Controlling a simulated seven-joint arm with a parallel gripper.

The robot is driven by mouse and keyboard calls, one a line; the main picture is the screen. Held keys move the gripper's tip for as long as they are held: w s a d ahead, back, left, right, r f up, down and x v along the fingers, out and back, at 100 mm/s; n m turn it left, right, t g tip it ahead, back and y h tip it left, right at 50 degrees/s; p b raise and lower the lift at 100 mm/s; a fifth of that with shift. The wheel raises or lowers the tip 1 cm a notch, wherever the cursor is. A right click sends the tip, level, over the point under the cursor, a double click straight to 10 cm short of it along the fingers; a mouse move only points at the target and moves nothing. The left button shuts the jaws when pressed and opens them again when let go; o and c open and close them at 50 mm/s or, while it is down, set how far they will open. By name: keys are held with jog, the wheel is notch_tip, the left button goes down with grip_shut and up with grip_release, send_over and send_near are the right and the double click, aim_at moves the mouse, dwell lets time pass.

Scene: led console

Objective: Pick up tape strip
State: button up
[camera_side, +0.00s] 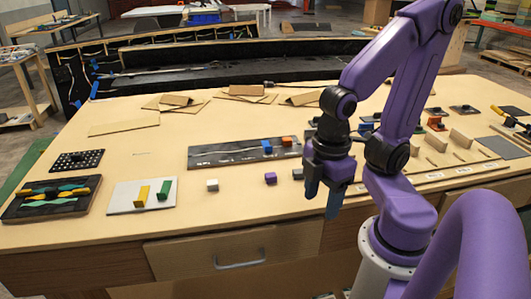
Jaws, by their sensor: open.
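My gripper (322,198) hangs fingers-down over the front middle of the wooden table, right of the small cubes. Its jaws are open and I see nothing between them. I cannot single out a tape strip with certainty. A long dark panel (215,156) lies left of and behind the gripper. It carries faint pale marks, a blue block (266,146) and an orange block (287,141). Small pale label-like pieces (435,177) lie along the front right. My arm hides part of the table behind the gripper.
A white cube (212,185) and a purple cube (270,178) stand front centre. A white board (122,196) bears yellow and green blocks. A dark tray (18,211) holds coloured tools at far left. Cardboard pieces (124,126) lie behind. Several blocks crowd the right; bare table shows front centre.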

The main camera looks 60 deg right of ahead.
dwell(0.4)
jog(key=c, duration=0.4)
jog(key=shift+c, duration=0.2)
